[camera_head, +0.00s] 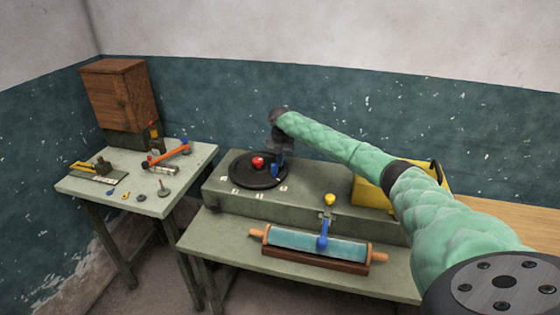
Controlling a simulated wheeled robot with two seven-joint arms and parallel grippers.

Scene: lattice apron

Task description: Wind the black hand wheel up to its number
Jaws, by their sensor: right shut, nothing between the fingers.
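The black hand wheel (247,178) lies flat on top of a grey-green box (310,196). A red knob (258,161) sits on it, and a small blue part (274,171) stands near its right side. Several small white number tags (261,196) lie around its front edge, too small to read. My right gripper (279,156) points down over the wheel's right rear part, shut and empty, close to the blue part. I cannot tell whether it touches the blue part or the wheel. My left gripper is not in view.
A yellow knob (329,199) sits on the box's front right. A blue roller (290,240) with orange handles lies before it. A yellow bin (368,192) stands behind my right arm. A left side table (140,205) holds tools and a wooden cabinet (118,95).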

